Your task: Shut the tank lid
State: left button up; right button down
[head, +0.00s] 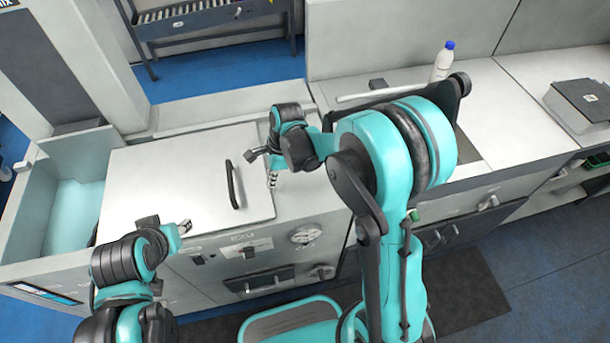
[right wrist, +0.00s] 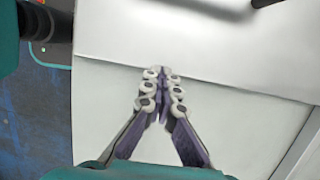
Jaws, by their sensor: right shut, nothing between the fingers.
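The tank (head: 28,222) is at the left, and its pale teal inside shows. The flat white lid (head: 170,185) lies right of this opening, with a black bar handle (head: 232,185) near its right edge. My right gripper (head: 273,181) is just right of the lid and handle, shut and empty. In the right wrist view its closed fingertips (right wrist: 161,85) point at the edge of a white panel, and part of the dark handle (right wrist: 262,3) shows at the top. My left gripper (head: 184,228) is near the lid's front edge; its finger opening is too small to tell.
Right of the lid are a counter (head: 520,70), a bottle with a blue cap (head: 443,62) and a grey device (head: 582,100). A dial (head: 305,234) is on the front panel. A rack (head: 205,20) stands behind. My right arm hides part of the counter.

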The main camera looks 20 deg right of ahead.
aim_at(159, 209)
jog(key=a, duration=1.1)
jog(key=w+a, duration=0.1)
jog(key=a, duration=1)
jog(key=w+a, duration=0.1)
jog(key=a, duration=1)
